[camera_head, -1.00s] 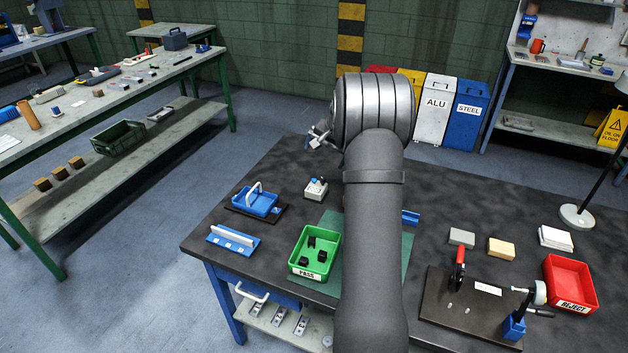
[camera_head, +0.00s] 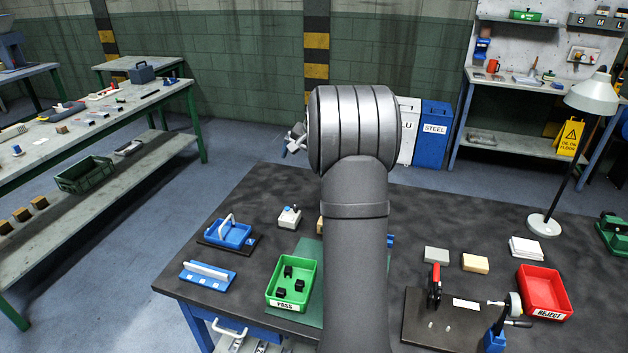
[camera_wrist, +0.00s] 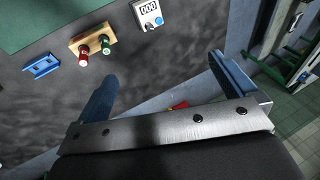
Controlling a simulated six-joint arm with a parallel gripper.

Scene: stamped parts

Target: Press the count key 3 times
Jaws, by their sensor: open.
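The counter (camera_head: 289,217) is a small pale box with a blue key on top, on the dark bench. In the wrist view the counter (camera_wrist: 147,12) shows "000" at the top edge, with its round blue count key (camera_wrist: 158,21) beside the display. My gripper (camera_head: 297,138) is beyond and above the counter in the head view. In the wrist view my gripper (camera_wrist: 163,68) has its two blue-grey fingers spread wide, with nothing between them. The counter lies ahead of the fingertips there, clear of both.
A tan block with red and green buttons (camera_wrist: 93,42) and a blue part (camera_wrist: 41,67) lie near the counter. A blue tray (camera_head: 229,234), a green PASS bin (camera_head: 291,304) and a red REJECT bin (camera_head: 545,290) stand on the bench. My arm hides the bench's middle.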

